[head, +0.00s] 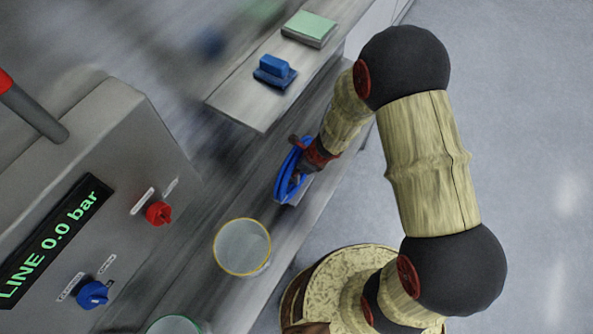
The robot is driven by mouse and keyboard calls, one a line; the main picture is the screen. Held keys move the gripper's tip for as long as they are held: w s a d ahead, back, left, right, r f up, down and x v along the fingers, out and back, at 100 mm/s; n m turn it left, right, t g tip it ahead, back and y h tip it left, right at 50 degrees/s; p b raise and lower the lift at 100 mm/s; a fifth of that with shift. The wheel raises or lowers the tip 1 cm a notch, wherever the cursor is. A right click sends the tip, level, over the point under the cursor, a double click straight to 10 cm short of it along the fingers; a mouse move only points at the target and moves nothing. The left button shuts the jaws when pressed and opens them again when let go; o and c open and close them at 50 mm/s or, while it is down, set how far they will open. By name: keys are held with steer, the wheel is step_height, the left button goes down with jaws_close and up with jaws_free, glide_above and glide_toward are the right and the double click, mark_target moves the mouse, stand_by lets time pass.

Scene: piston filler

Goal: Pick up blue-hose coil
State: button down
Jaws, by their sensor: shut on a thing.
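The blue-hose coil (288,178) shows in the head view near the front edge of the bench, below the raised shelf. My gripper (303,163) is at the coil's right side and is shut on it. The coil looks tilted, standing on edge rather than lying flat. The fingers are small and partly hidden by the coil and my wrist. I cannot tell whether the coil touches the surface beneath it.
A round yellow-rimmed container (242,247) stands near the bench's front edge. A grey control box (110,140) with a red knob (158,213) and a blue knob (93,294) is at left. The shelf (240,105) holds a blue object (274,70) and a green-topped block (309,29).

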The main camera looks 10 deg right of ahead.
steer(key=s+d+r+p, duration=0.3)
steer(key=s+r, duration=0.8)
steer(key=s, duration=0.2)
steer(key=shift+s+d, duration=0.2)
steer(key=shift+d, duration=0.1)
stand_by(0.4)
